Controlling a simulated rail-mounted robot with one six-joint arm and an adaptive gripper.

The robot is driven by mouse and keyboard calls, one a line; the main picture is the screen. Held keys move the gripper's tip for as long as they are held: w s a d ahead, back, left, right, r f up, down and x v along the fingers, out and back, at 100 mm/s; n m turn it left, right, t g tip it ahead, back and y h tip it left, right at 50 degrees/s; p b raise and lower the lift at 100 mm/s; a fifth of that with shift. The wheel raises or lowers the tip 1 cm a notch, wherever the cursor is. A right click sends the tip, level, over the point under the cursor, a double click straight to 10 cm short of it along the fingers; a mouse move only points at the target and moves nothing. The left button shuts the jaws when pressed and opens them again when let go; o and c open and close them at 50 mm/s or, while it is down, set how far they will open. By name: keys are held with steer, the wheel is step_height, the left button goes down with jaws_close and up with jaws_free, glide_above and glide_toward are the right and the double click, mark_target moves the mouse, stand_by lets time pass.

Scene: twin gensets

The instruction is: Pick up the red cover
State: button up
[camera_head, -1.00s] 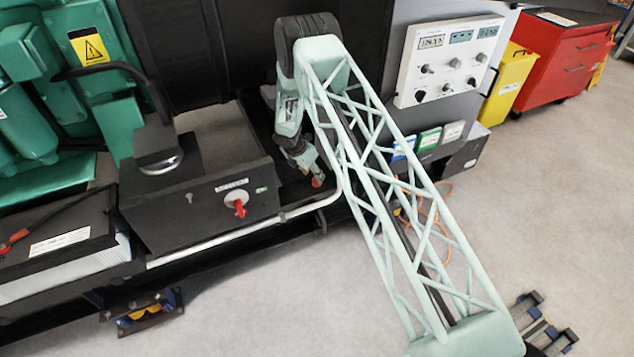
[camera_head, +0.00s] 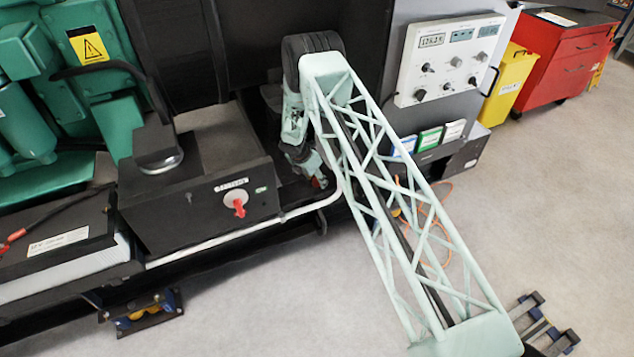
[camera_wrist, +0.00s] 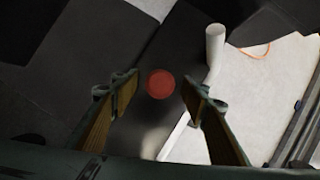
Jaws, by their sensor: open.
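The red cover (camera_wrist: 161,84) shows in the wrist view as a small round red disc on a dark surface. My gripper (camera_wrist: 160,92) is open, with one finger on each side of the cover in the picture. I see no contact between the fingers and the cover. In the head view my gripper (camera_head: 312,172) is low beside the dark switch box, partly hidden by my own arm. A bit of red (camera_head: 319,182) shows at its tip there; I cannot tell for certain that it is the cover.
A switch box (camera_head: 200,205) with a red rotary handle (camera_head: 239,208) stands left of my gripper. A pale pipe (camera_head: 338,185) runs close on the right; its upright end (camera_wrist: 214,45) shows in the wrist view. A control panel (camera_head: 448,62) is at the upper right.

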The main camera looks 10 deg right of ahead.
mark_target(316, 179)
steer(key=c, duration=0.8)
steer(key=shift+c, duration=0.2)
steer(key=shift+r, duration=0.15)
step_height(316, 179, up, 10)
steer(key=p, duration=0.1)
stand_by(0.5)
steer(key=shift+s, duration=0.1)
stand_by(0.5)
